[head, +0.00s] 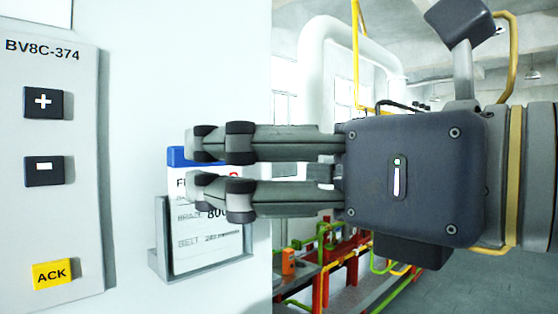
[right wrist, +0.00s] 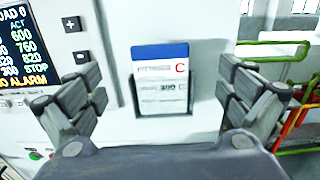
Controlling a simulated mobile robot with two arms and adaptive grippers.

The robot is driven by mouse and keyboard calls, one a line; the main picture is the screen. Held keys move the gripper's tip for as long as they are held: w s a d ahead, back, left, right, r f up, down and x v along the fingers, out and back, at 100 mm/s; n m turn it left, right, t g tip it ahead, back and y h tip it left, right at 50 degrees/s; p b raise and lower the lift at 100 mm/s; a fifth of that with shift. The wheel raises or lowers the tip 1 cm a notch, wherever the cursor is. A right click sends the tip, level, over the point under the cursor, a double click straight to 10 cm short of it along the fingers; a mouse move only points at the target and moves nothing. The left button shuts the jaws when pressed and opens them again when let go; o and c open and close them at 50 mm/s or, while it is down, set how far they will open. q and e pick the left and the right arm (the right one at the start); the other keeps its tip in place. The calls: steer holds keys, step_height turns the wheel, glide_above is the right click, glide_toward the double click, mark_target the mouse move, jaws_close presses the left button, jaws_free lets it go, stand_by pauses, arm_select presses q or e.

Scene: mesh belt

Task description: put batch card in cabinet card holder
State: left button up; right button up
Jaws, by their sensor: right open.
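The batch card (head: 205,252) is white with a blue top band and printed lines. It stands upright in the grey card holder (head: 161,245) on the white cabinet face. In the right wrist view the card (right wrist: 162,85) shows a red C and its lower part sits inside the holder. My right gripper (head: 203,164) is open and empty in front of the card's upper part. In the right wrist view its fingers are spread to either side of the card, apart from it. In the head view the fingers hide part of the card. My left gripper is not in view.
A lit display (right wrist: 17,48) shows at far left in the wrist view. Green and red railings (head: 340,262) stand beyond the cabinet's right edge.

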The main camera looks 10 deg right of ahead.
steer(key=v, duration=0.5)
stand_by(0.4)
